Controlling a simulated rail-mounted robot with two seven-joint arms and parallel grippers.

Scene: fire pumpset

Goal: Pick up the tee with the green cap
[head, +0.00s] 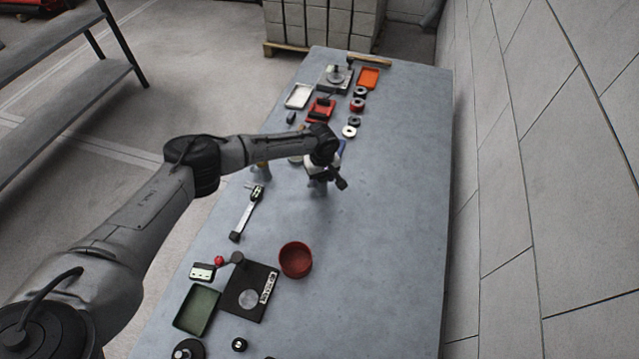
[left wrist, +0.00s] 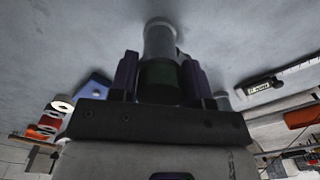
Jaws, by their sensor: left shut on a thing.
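The tee with the green cap (left wrist: 160,78) shows in the left wrist view as a grey pipe piece with a dark green part at its near end. My left gripper (left wrist: 160,70) is shut on it, with a purple-dark finger on each side of the green part. In the head view my left gripper (head: 320,172) is over the middle of the table, and the wrist hides most of the tee. I cannot tell whether the tee touches the table. My right gripper is not in view.
The grey table (head: 390,240) is clear to the right of the gripper. A red bowl (head: 296,260), a green tray (head: 197,309) and a dark plate (head: 249,291) lie nearer. A torque wrench (head: 246,216) lies left. An orange tray (head: 369,78) and a white tray (head: 299,96) lie farther back.

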